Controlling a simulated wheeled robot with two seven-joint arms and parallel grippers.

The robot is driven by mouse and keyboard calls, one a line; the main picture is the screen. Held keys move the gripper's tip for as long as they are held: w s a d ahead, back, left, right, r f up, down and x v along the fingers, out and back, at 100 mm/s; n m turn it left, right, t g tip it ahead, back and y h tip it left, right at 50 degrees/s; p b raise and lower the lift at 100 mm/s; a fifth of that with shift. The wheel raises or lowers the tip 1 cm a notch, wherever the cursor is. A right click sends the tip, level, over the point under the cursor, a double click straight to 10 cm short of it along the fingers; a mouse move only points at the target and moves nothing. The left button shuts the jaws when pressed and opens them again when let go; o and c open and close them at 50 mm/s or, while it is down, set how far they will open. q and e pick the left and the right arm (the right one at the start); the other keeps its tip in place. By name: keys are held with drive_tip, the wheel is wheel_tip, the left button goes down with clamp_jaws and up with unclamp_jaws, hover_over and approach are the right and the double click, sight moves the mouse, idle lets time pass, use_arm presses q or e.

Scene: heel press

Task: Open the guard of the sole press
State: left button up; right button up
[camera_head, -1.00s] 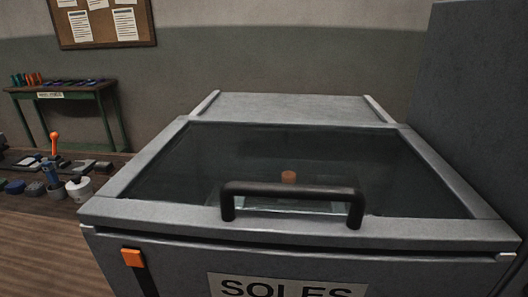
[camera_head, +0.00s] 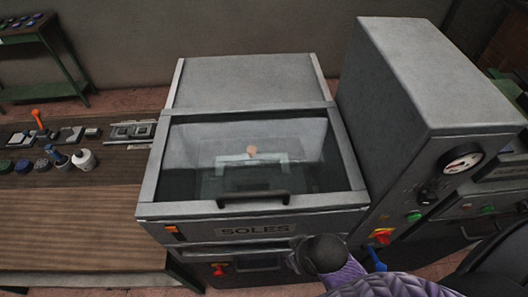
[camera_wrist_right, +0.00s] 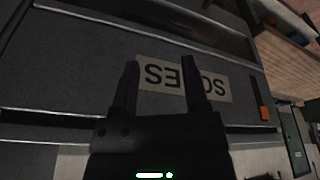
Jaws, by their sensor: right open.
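The sole press (camera_head: 255,85) is a grey machine with a glass-topped guard (camera_head: 150,185) that is down. A dark bar handle (camera_head: 253,197) runs along the guard's front edge. Below it is the SOLES label (camera_head: 255,230). An orange-brown knob (camera_head: 252,151) shows through the glass. My right arm comes in at the bottom of the head view, and its wrist hides the gripper there. In the right wrist view my right gripper (camera_wrist_right: 161,72) is open and empty, with the label upside down beyond its fingers. The handle is not clearly seen there. My left gripper is out of view.
A tall grey cabinet (camera_head: 430,75) with a gauge (camera_head: 462,158) stands close on the right. A workbench (camera_head: 70,230) with tools and small pots is on the left.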

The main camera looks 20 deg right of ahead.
drive_tip(key=w+a+r+n+t+y+p, duration=0.15)
drive_tip(key=r+p, duration=0.25)
drive_tip(key=r, duration=0.5)
drive_tip(key=w+a+r+n+p, duration=0.1)
drive_tip(key=w+r+n+p, duration=0.15)
drive_tip(key=r, duration=0.65)
drive_tip(key=n+g+y, duration=0.1)
drive_tip(key=n+y, duration=0.1)
drive_tip(key=n, duration=0.6)
approach(257, 193)
drive_tip(key=x, duration=0.8)
drive_tip(key=shift+a+f, duration=0.15)
drive_tip(key=shift+f, duration=0.2)
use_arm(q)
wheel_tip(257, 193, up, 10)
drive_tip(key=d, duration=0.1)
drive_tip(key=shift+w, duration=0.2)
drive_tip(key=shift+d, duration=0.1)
use_arm(e)
clamp_jaws()
drive_tip(key=shift+w, duration=0.1)
